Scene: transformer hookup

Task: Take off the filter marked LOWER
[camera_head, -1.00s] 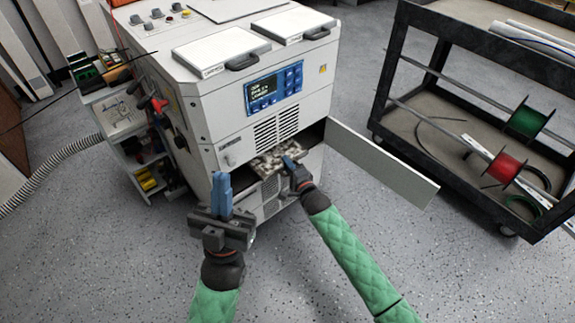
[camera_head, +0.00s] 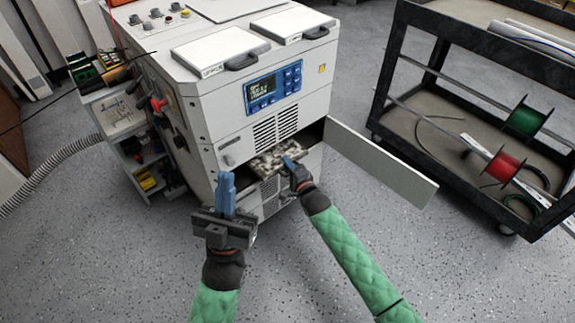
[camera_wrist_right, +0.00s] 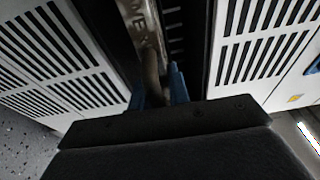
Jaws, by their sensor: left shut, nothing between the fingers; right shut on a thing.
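A flat, dirty grey-brown filter (camera_head: 280,157) sticks out of the open slot in the front of the white machine. My right gripper (camera_head: 289,163) is shut on the filter's front edge. In the right wrist view the filter (camera_wrist_right: 148,35) shows edge-on with partly readable lettering, and my right gripper's blue fingers (camera_wrist_right: 164,88) are on either side of its edge. How far the filter reaches inside is hidden. My left gripper (camera_head: 225,190) is shut and empty, pointing up in front of the machine, left of the filter and apart from it.
The slot's door panel (camera_head: 380,165) stands swung open to the right. The white machine (camera_head: 215,110) has vent grilles above and below the slot. A black cart (camera_head: 450,120) with cable spools stands at the right. A small shelf unit (camera_head: 140,150) is at the left. The floor in front is clear.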

